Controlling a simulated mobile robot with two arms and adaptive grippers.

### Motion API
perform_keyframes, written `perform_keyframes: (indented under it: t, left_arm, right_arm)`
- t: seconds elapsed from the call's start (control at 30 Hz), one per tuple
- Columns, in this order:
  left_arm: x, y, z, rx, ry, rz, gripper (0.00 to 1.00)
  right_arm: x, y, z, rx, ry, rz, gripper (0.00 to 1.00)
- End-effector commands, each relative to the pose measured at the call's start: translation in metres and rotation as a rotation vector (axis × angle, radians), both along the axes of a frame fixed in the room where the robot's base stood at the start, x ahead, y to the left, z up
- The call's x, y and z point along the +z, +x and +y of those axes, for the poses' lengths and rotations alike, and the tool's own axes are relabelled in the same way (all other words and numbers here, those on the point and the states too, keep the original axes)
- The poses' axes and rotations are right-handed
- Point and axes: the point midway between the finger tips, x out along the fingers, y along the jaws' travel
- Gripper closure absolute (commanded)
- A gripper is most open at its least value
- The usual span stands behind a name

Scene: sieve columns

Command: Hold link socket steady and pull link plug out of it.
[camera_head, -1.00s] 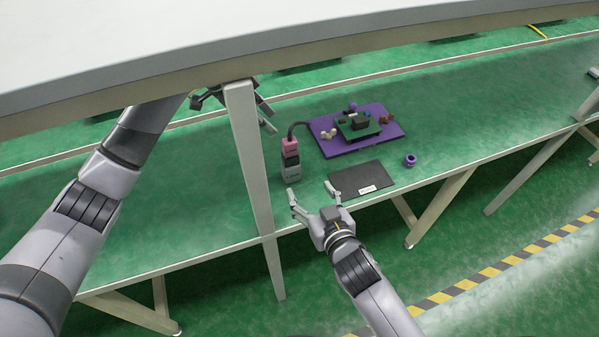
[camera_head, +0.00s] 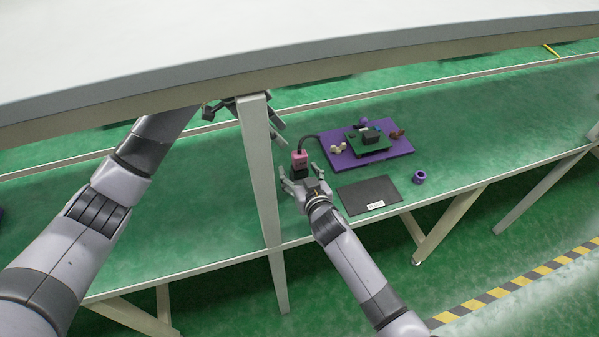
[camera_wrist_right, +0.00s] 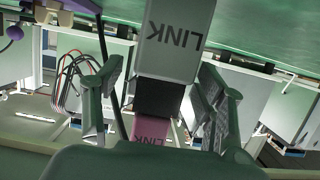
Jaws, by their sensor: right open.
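The link plug (camera_head: 299,159) is a pink block with a black lower part and a dark cable, on the green table. In the right wrist view the pink plug (camera_wrist_right: 150,128) joins, through the black part, the grey link socket (camera_wrist_right: 176,40), marked LINK. In the head view my right gripper mostly hides the socket. My right gripper (camera_head: 300,171) is open, its fingers either side of the stack; the wrist view shows gaps between the fingers (camera_wrist_right: 162,100) and the black part. My left gripper (camera_head: 276,122) is partly hidden behind a pale post, away from the stack.
The pale post (camera_head: 262,180) stands left of the stack, and a pale shelf (camera_head: 350,45) overhangs. A purple mat (camera_head: 402,148) with a green board (camera_head: 357,146) lies behind right. A dark labelled mat (camera_head: 365,192) and a purple ring (camera_head: 419,177) lie at right. Table left of the post is clear.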

Motion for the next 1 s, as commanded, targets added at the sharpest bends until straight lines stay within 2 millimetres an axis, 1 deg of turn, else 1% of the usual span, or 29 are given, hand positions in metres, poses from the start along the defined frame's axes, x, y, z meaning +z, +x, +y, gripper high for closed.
perform_keyframes:
  t: [0.3,1.0]
  left_arm:
    - [0.0000,0.0000,-0.0001,0.000,0.000,0.000,0.67]
    - [0.0000,0.0000,0.0000,0.000,0.000,0.000,0.67]
  right_arm:
    - [-0.0008,0.0015,0.0005,0.000,0.000,0.001,0.36]
    - [-0.0009,0.0011,0.0004,0.000,0.000,0.001,0.82]
